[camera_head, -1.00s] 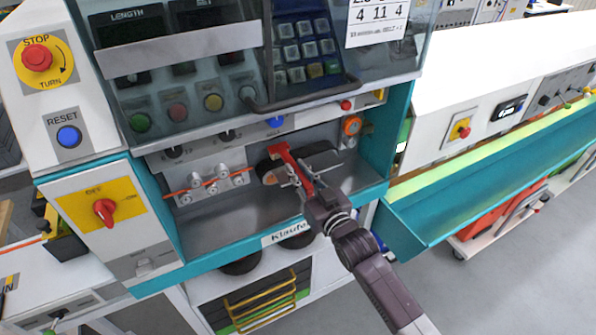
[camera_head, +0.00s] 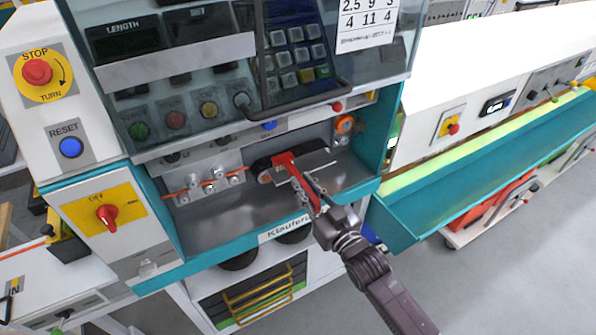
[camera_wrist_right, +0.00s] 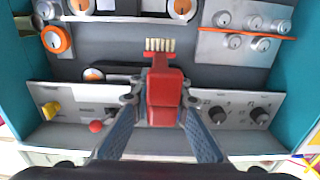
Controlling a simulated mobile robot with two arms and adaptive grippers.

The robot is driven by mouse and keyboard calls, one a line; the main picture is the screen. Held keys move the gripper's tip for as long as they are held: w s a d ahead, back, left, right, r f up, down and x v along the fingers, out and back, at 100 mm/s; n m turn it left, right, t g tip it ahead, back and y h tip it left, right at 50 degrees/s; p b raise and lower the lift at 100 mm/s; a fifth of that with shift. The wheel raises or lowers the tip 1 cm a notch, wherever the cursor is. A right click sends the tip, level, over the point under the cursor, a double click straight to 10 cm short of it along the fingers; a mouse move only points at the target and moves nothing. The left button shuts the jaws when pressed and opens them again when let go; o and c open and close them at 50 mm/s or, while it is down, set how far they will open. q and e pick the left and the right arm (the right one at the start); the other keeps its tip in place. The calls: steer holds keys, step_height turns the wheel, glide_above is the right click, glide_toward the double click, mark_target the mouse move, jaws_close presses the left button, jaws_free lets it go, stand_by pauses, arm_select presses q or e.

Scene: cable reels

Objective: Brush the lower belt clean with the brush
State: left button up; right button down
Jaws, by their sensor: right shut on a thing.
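My right gripper (camera_wrist_right: 163,104) is shut on a red brush (camera_wrist_right: 164,88), whose pale bristles (camera_wrist_right: 160,45) point away from the fingers. In the head view the brush (camera_head: 283,159) reaches into the machine's recess, in front of the dark belts. The wrist view is upside down relative to the head view. There the lower belt (camera_wrist_right: 130,18) runs along the top edge between pale rollers, and the upper belt (camera_wrist_right: 115,73) lies partly behind the brush. The bristles show between the two belts; I cannot tell whether they touch either. My left gripper is not in view.
A roller plate (camera_head: 209,186) with an orange cable stands left of the belts. The recess has a teal front edge (camera_head: 225,247). A clear cover with a dark handle (camera_head: 300,100) hangs above. A teal trough (camera_head: 470,180) extends right.

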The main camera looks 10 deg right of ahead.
steer(key=p+v, duration=0.4)
steer(key=v, duration=1.1)
steer(key=shift+s+p, duration=0.35)
steer(key=shift+d, duration=0.1)
